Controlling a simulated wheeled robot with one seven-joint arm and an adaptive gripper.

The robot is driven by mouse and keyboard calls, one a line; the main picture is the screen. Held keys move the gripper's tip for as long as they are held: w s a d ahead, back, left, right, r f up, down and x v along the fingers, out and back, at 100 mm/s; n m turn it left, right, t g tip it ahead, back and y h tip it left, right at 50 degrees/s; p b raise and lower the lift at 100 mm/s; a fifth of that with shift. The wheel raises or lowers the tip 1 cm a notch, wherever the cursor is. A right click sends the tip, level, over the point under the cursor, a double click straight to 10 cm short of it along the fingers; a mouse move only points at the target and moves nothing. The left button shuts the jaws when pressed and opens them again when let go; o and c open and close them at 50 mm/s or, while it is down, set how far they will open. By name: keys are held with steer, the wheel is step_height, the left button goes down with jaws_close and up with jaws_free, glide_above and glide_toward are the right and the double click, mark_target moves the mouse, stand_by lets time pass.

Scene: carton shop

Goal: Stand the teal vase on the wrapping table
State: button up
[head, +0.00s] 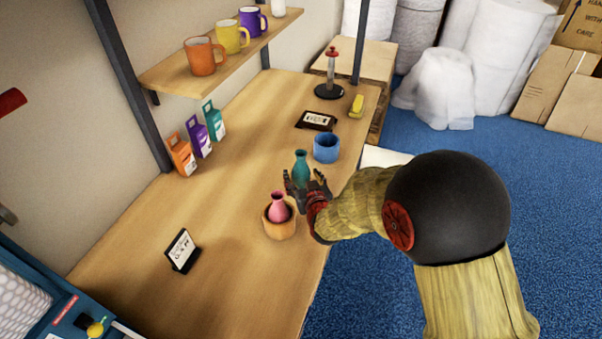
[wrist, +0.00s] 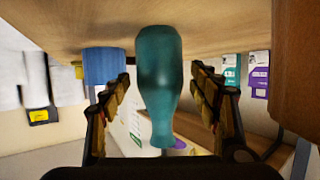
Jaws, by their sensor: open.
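The teal vase (head: 302,165) stands upright on the long wooden counter (head: 215,225), near its right edge. My gripper (head: 304,181) is open around the vase, one finger on each side. In the wrist view, which is upside down, the vase (wrist: 158,75) is between the open fingers (wrist: 161,80). Gaps show between the vase and both fingers there. The vase's lower part is partly hidden by the gripper in the head view. I cannot tell from the frames which surface is the wrapping table.
A pink vase (head: 279,206) sits in a wooden pot (head: 280,229) close in front of my gripper. A blue pot (head: 326,149) stands just behind the teal vase. A small sign (head: 182,250) stands nearer. The counter's middle is clear. A shelf (head: 190,75) holds mugs.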

steer(key=p+v, duration=0.2)
steer(key=v, duration=0.8)
steer(key=s+d+r+m+g+h, duration=0.1)
steer(key=s+d+r+g, duration=0.2)
steer(key=s+d+r, duration=0.45)
steer(key=s+d+r+g+h, duration=0.1)
steer(key=s+d+r, duration=0.3)
steer(key=s, duration=0.6)
steer(key=s+d+r+m+g+h, duration=0.1)
steer(key=s+d+r+g, duration=0.3)
steer(key=s, duration=0.5)
steer(key=shift+s+d+r+m, duration=0.3)
steer(key=shift+s+d+r, duration=0.1)
steer(key=shift+d+r, duration=0.2)
